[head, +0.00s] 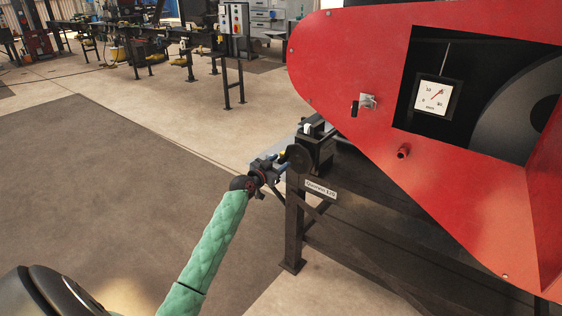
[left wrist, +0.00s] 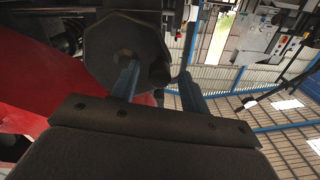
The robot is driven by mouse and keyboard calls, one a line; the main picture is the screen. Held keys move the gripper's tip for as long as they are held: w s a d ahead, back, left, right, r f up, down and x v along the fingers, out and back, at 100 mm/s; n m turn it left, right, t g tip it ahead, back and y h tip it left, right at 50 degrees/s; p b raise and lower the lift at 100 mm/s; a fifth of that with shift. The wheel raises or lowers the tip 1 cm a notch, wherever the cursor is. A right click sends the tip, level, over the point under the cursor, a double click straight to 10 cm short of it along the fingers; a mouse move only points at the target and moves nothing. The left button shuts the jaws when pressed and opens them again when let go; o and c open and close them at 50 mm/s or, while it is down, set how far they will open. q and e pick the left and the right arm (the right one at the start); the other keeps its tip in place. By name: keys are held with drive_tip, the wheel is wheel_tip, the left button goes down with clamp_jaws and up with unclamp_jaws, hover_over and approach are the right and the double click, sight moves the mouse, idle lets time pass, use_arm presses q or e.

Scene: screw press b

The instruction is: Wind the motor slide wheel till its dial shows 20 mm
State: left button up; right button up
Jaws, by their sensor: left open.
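The motor slide wheel (head: 299,158) is a small dark disc on the black stand beside the red guard. In the left wrist view the wheel (left wrist: 112,45) is a dark, faceted disc with a round knob (left wrist: 158,73) near its rim. My left gripper (head: 274,166) is at the wheel's left side, open. Its two blue fingers (left wrist: 159,72) stand on either side of the knob; contact cannot be told. The dial (head: 434,97) is white and square, in the guard's window. Its red needle points to the upper right; the exact reading is too small to tell. My right gripper is out of view.
The big red guard (head: 350,60) fills the right side, with a latch (head: 367,102) and a red knob (head: 403,152). The black stand (head: 295,225) carries a label plate (head: 320,189). Open floor lies to the left. Other machines stand at the back.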

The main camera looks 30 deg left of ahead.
use_arm(q)
drive_tip(key=shift+w, duration=0.75)
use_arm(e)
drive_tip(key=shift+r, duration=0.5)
use_arm(q)
drive_tip(key=shift+d, duration=0.1)
drive_tip(key=c, duration=1)
drive_tip(key=shift+f+n, duration=0.25)
drive_tip(key=shift+n, duration=0.05)
drive_tip(key=shift+f+n, duration=0.3)
drive_tip(key=shift+n, duration=0.4)
drive_tip(key=shift+d+f+n, duration=0.15)
drive_tip(key=shift+n, duration=0.25)
drive_tip(key=shift+d+f+n, duration=0.15)
drive_tip(key=shift+f+n, duration=0.15)
drive_tip(key=shift+n, duration=0.6)
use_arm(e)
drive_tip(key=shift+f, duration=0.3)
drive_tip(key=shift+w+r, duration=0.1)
